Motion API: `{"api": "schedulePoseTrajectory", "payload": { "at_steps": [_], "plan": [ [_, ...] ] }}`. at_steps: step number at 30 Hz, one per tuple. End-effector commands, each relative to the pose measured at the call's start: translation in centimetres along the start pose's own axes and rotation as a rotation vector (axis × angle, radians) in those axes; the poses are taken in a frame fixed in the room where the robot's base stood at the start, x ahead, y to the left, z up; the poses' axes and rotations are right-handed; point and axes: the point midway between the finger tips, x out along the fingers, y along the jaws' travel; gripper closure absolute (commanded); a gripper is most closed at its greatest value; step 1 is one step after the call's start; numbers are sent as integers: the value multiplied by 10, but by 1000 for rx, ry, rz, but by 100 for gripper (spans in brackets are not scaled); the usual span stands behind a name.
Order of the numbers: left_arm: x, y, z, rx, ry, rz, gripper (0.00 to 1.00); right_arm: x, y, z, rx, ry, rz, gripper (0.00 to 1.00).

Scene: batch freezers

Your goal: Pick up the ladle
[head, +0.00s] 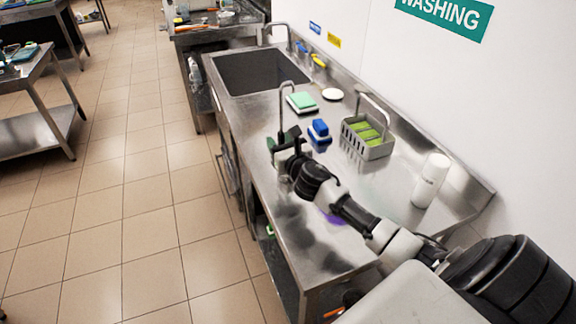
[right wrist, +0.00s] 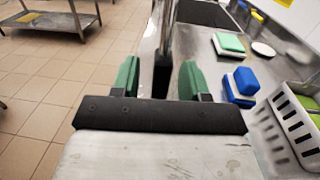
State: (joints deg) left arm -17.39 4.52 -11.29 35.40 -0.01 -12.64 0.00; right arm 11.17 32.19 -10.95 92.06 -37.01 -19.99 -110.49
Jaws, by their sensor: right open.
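The ladle (head: 281,110) shows as a thin metal handle with a hooked top, standing upright near the front edge of the steel counter. Its lower end is hidden by my right gripper (head: 284,139). In the right wrist view the ladle's handle (right wrist: 165,35), with a dark lower part, lies between the two green fingers of the right gripper (right wrist: 159,78). The fingers are apart, with a gap on each side of the handle. I cannot tell how deep the handle sits between them. My left gripper is not in view.
The steel counter (head: 253,122) has a sink (head: 255,72) behind the ladle. A green-and-white sponge (head: 302,101), a blue block (head: 319,130), a grey basket (head: 368,150) and a white cylinder (head: 430,180) stand along it.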

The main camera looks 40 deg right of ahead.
Motion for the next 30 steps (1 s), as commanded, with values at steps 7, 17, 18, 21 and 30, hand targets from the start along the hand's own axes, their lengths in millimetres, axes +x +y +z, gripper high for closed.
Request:
{"api": "schedulePoseTrajectory", "payload": {
  "at_steps": [7, 17, 18, 21, 30],
  "plan": [
    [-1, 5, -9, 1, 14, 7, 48, 13, 0, -2, 0, 2, 1, 55],
    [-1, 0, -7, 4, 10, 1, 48, 12, 0, -2, 0, 1, 1, 86],
    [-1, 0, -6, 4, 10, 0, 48, 12, 0, -2, 0, 1, 1, 92],
    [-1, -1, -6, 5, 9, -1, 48, 12, 0, -2, 0, 1, 1, 100],
    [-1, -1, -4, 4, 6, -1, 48, 12, 0, -1, -1, 0, 1, 100]
  ]
}}
